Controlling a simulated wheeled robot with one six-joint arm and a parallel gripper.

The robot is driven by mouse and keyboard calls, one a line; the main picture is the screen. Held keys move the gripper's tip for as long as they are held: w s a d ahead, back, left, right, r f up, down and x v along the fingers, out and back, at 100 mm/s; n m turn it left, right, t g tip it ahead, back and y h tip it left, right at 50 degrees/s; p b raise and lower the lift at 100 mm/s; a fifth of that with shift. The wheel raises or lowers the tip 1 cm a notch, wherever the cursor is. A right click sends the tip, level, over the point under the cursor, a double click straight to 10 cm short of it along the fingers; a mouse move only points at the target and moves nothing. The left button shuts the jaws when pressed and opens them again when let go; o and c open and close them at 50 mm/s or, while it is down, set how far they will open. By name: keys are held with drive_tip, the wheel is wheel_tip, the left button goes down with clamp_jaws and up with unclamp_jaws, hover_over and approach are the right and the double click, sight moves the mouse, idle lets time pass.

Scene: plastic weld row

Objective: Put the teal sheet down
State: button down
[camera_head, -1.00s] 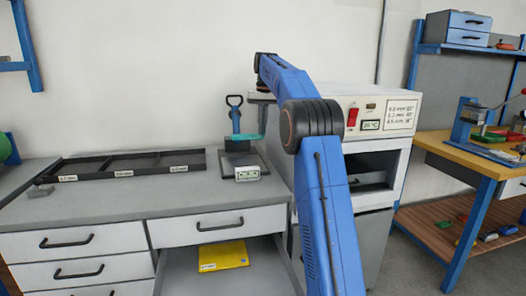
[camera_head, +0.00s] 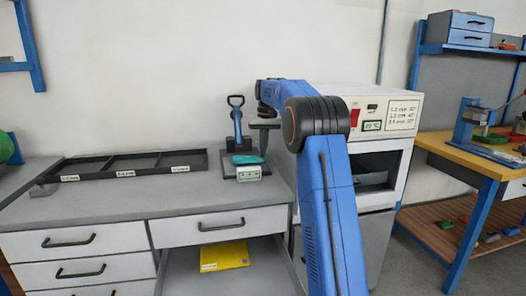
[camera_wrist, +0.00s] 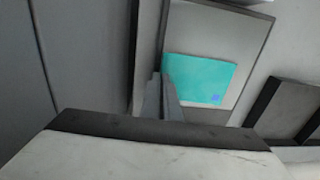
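The teal sheet (camera_head: 246,159) is low over the grey plate of a small bench device (camera_head: 228,174). The wrist view shows the sheet (camera_wrist: 205,78) broad side up, with a small blue mark near one corner. My gripper (camera_head: 263,150) is above the right end of the sheet. In the wrist view my gripper's narrow fingers (camera_wrist: 162,82) are close together at the sheet's left edge and look shut on it. I cannot tell whether the sheet touches the plate; the fingertips are partly hidden.
A blue tool with a black loop handle (camera_head: 236,115) stands behind the plate. A small display (camera_head: 249,174) is in front. A black divided tray (camera_head: 105,167) lies left. An open drawer below holds a yellow packet (camera_head: 224,256). A white oven (camera_head: 384,130) stands right.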

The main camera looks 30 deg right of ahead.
drive_tip(key=c, duration=2)
unclamp_jaws()
drive_tip(key=shift+f, duration=0.1)
wheel_tip(320, 180, up, 12)
drive_tip(key=shift+d, duration=0.35)
drive_tip(key=shift+s, duration=0.1)
